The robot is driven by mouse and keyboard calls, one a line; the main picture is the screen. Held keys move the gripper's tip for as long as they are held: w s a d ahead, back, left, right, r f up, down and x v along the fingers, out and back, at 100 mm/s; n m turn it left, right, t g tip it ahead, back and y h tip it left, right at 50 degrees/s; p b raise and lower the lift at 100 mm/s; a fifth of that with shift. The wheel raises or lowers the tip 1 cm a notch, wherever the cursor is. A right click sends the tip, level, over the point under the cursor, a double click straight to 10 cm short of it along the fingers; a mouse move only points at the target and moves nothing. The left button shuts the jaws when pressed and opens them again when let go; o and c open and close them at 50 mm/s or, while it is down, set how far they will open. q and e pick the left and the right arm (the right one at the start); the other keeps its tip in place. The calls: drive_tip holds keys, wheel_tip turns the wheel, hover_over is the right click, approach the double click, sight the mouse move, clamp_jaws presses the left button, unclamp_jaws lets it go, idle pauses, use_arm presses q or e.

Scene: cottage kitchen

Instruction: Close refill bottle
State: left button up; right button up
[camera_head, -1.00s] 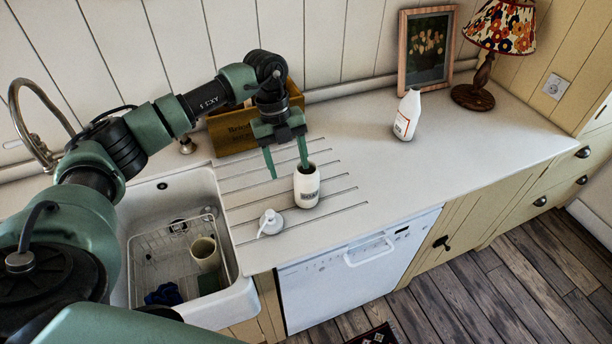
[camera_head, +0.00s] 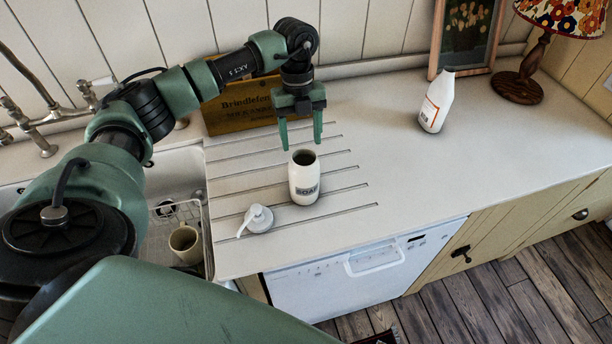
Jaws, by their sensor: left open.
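The white refill bottle (camera_head: 304,182) stands upright on the grooved part of the counter, with its dark mouth uncovered and a label on its front. Its white pump top (camera_head: 257,219) lies on the counter to the left and in front of the bottle. My left gripper (camera_head: 301,147) points down, open and empty. Its two green fingers hang above and just behind the bottle's mouth; whether they touch it I cannot tell. My right gripper is not in view.
A wooden box (camera_head: 240,108) stands behind the gripper. The sink with a mug (camera_head: 185,243) is at left. A white bottle with an orange-edged label (camera_head: 437,102), a picture frame and a lamp (camera_head: 528,70) stand at right. The counter (camera_head: 400,165) between is clear.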

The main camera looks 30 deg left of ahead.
use_arm(q)
drive_tip(key=shift+f, duration=0.55)
drive_tip(key=shift+r, duration=0.15)
drive_tip(key=shift+s+d+f, duration=0.1)
drive_tip(key=shift+f, duration=0.4)
drive_tip(key=shift+f+p, duration=0.35)
drive_tip(key=shift+f, duration=0.45)
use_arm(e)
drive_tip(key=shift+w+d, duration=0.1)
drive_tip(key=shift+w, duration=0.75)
use_arm(q)
drive_tip(key=shift+s+d, duration=0.1)
drive_tip(key=shift+d+f+p, duration=0.1)
drive_tip(key=shift+f+p, duration=0.15)
drive_tip(key=shift+p, duration=0.1)
drive_tip(key=f, duration=0.1)
drive_tip(key=f+p, duration=0.2)
drive_tip(key=shift+s+d+f, duration=0.2)
drive_tip(key=shift+d+f, duration=0.1)
drive_tip(key=shift+f, duration=0.55)
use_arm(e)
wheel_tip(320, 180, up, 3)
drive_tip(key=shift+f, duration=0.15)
